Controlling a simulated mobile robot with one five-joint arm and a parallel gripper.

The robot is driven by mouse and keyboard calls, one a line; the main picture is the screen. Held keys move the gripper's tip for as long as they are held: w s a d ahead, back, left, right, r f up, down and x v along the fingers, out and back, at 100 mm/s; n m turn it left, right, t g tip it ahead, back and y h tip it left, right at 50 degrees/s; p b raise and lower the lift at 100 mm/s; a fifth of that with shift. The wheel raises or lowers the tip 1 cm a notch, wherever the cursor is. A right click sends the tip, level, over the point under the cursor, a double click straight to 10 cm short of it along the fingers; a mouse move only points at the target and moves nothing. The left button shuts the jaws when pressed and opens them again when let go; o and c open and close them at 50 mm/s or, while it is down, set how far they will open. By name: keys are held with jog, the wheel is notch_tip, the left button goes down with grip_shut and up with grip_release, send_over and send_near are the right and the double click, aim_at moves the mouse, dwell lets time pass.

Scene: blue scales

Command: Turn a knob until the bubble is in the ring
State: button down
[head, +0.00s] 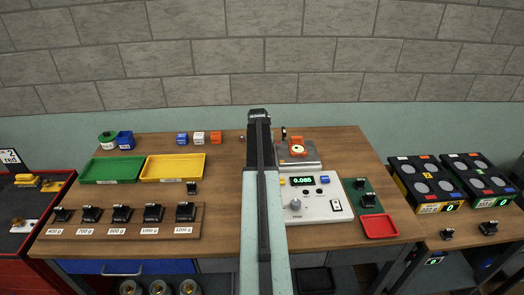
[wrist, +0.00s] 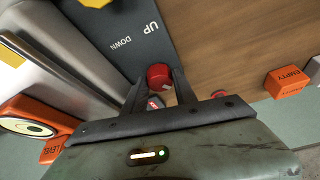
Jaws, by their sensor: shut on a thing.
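In the wrist view my gripper (wrist: 157,90) is shut on a red knob (wrist: 158,74), which sits between its fingertips beside a dark plate (wrist: 105,35) lettered UP and DOWN. An orange level (wrist: 45,112) marked LEVEL shows at the left edge, with a round pale vial (wrist: 25,128). It also shows in the head view as an orange block (head: 291,158) with a round vial (head: 298,149) on a grey scale. The bubble is too small to place against the ring. In the head view my arm hides the gripper and the knob.
A white console (head: 318,204) reading 0.085 stands in front of the scale. Green (head: 110,170) and yellow (head: 173,167) trays and a rack of weights lie left. A red tray (head: 380,227) is at right. An orange EMPTY block (wrist: 286,82) is at right in the wrist view.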

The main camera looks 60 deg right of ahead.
jog(key=shift+m, duration=0.3)
jog(key=shift+a, duration=0.1)
jog(key=c, duration=1)
grip_release()
jog(key=p+v, duration=0.7)
jog(key=shift+r, duration=0.4)
jog(key=shift+a, duration=0.1)
